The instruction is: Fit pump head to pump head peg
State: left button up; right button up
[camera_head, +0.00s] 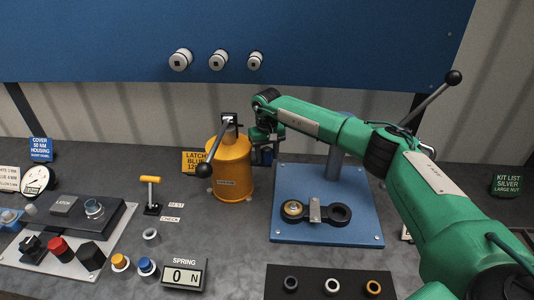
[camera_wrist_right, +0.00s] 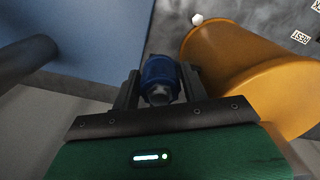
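My right gripper (camera_head: 264,153) is beside the right side of an orange cylinder (camera_head: 232,172), low over the bench. In the right wrist view, its two fingers (camera_wrist_right: 160,88) are shut on a blue round piece (camera_wrist_right: 160,70) with a grey end, likely the pump head. In the head view this piece is small, dark and partly hidden. The orange cylinder carries a black lever with a ball end (camera_head: 204,170); it also shows in the wrist view (camera_wrist_right: 240,70). I cannot tell which part is the pump head peg. My left gripper is not in view.
Right of the gripper is a blue plate (camera_head: 355,230) with a post and a black two-ring holder (camera_head: 340,214). A blue wall panel (camera_head: 100,40) carries three silver fittings. A long ball-ended lever (camera_head: 430,101) rises behind my right arm. Buttons and a spring display (camera_head: 184,274) stand front left.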

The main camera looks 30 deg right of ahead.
jog(key=o, duration=0.3)
jog(key=shift+f, duration=0.1)
jog(key=shift+r, duration=0.2)
jog(key=shift+r+b, duration=0.3)
jog(key=shift+r, duration=0.05)
notch_tip(320, 180, up, 13)
jog(key=b, duration=0.3)
jog(key=shift+b, duration=0.3)
jog(key=shift+f, duration=0.1)
